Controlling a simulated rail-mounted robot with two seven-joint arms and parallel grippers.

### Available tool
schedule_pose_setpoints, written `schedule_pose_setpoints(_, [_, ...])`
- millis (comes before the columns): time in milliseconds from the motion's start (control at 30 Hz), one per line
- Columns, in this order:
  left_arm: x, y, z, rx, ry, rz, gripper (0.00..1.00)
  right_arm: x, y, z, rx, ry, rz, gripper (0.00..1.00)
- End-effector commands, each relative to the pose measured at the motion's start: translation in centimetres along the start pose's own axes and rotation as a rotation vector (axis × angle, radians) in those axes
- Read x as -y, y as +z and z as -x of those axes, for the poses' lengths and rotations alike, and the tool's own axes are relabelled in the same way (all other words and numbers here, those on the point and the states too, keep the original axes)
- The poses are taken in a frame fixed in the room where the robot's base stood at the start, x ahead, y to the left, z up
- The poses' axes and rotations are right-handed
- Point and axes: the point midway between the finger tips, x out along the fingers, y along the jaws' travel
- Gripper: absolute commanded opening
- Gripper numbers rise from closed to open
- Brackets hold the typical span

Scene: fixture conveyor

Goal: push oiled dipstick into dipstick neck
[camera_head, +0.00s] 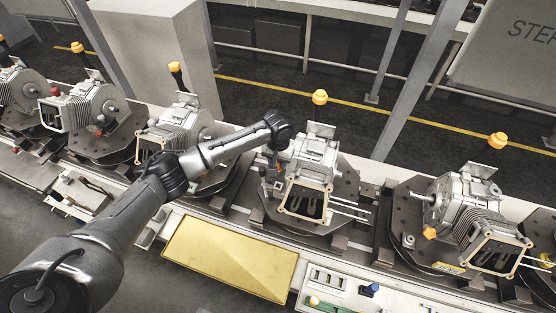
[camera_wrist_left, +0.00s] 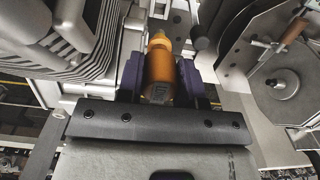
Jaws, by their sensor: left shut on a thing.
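My left gripper (camera_head: 277,164) is at the left side of the middle engine (camera_head: 318,157), pointing down. In the left wrist view the gripper (camera_wrist_left: 161,78) is shut on the orange handle of the dipstick (camera_wrist_left: 160,62), with one dark finger on each side. The dipstick also shows as a small orange spot in the head view (camera_head: 278,169). The grey engine body (camera_wrist_left: 70,40) lies close beside the handle in the left wrist view. The dipstick neck cannot be made out, so I cannot tell how far the dipstick sits in it. My right gripper is not in view.
Similar engines stand along the conveyor, on the right (camera_head: 470,205) and on the left (camera_head: 85,108). A yellow panel (camera_head: 230,258) lies in front of the conveyor. A control panel (camera_head: 345,290) is at the bottom. Orange-topped posts (camera_head: 319,97) line the far side.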

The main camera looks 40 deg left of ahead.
Motion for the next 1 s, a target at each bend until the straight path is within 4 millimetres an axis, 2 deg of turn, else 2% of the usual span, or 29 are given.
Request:
schedule_pose_setpoints(133, [0.0,0.1,0.4,0.002,0.0,0.001,0.0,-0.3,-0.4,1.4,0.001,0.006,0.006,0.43])
schedule_pose_setpoints(200, [0.0,0.1,-0.9,0.002,0.0,0.002,0.0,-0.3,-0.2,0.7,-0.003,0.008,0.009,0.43])
schedule_pose_setpoints(600, [0.0,0.1,-4.7,0.001,0.001,0.001,0.0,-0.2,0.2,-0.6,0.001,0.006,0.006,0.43])
schedule_pose_setpoints(1000, [0.0,0.0,-6.8,0.0,0.001,0.001,0.0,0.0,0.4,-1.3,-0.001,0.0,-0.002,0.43])
